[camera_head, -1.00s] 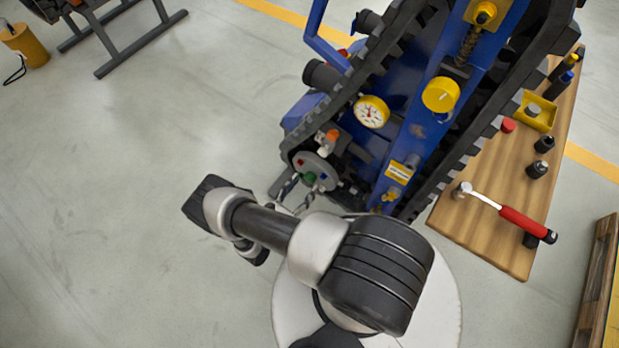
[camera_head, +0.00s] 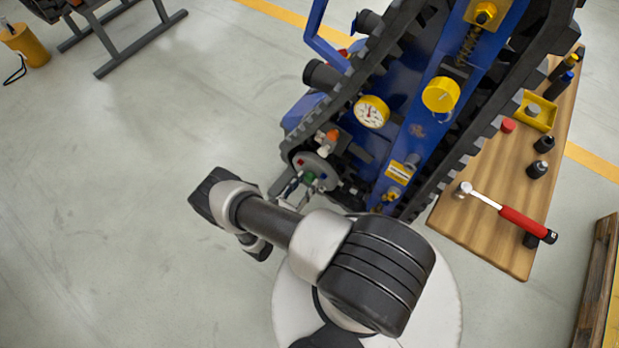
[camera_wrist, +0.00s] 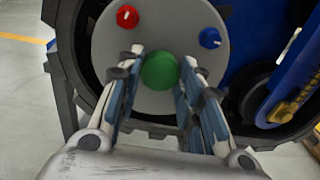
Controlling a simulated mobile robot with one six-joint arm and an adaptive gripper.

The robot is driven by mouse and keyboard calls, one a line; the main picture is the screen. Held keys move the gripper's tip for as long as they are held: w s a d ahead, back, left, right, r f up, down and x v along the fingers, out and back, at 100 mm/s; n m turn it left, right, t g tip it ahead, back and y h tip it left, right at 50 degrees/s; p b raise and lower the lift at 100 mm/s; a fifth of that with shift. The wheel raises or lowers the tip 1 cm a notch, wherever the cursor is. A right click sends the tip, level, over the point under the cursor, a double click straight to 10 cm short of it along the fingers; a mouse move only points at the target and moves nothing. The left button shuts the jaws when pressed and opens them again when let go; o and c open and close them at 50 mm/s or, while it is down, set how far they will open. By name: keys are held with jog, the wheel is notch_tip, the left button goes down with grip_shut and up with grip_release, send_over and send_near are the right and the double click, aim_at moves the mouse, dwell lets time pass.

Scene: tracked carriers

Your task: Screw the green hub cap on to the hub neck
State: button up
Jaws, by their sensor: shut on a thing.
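The green hub cap (camera_wrist: 160,71) is between my fingertips in the wrist view, in front of the grey hub disc (camera_wrist: 200,20). My gripper (camera_wrist: 161,75) is shut on the cap's sides. The hub neck is hidden behind the cap, so I cannot tell how far the cap sits on it. A red knob (camera_wrist: 128,16) and a blue knob (camera_wrist: 210,38) sit on the disc above the cap, to either side.
The blue tracked carrier (camera_head: 420,130) stands tilted in the picture, its black track (camera_wrist: 66,70) circling the hub. Open floor lies to the left.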

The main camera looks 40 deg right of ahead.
jog(key=shift+c, duration=0.8)
jog(key=m, duration=0.7)
jog(key=shift+p, duration=0.3)
jog(key=m, duration=0.2)
jog(key=shift+m, duration=0.4)
jog(key=m+p, duration=0.1)
jog(key=m, duration=0.3)
jog(key=shift+m, duration=0.4)
jog(key=m+p, duration=0.1)
jog(key=m, duration=0.3)
jog(key=shift+m, duration=0.4)
